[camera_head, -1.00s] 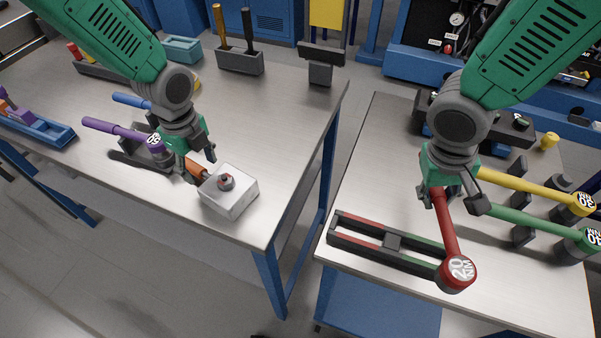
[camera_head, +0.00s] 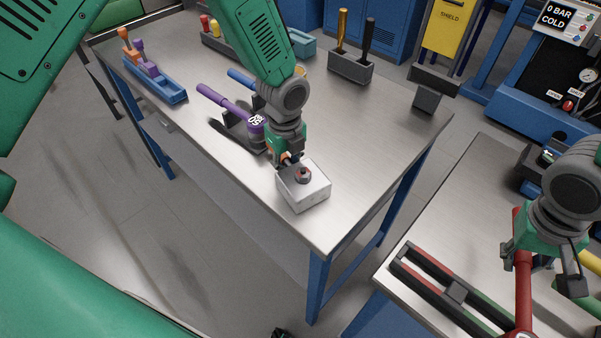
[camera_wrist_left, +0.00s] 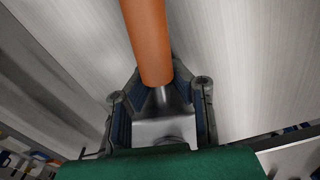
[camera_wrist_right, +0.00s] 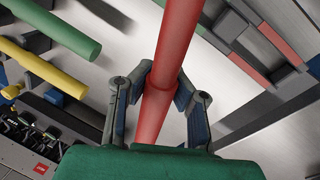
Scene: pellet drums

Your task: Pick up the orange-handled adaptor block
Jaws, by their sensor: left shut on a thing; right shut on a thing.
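The adaptor block (camera_head: 309,192) is a pale metal block with a dark fitting on top, at the front right corner of the left bench. My left gripper (camera_head: 286,158) is at its rear left side, shut on its orange handle. In the left wrist view the orange handle (camera_wrist_left: 148,40) runs up between the fingers, with its metal neck close to the block. The block appears to rest on the bench; I cannot see any gap under it. My right gripper (camera_head: 530,262) is shut on the red torque wrench (camera_head: 523,295), whose shaft also shows in the right wrist view (camera_wrist_right: 178,45).
A purple wrench (camera_head: 228,104) in a dark holder lies left of my left gripper. A blue tray (camera_head: 155,82) and a grey tool stand (camera_head: 350,68) are further back. A red and green slotted rack (camera_head: 455,292) lies on the right bench. A floor gap separates the benches.

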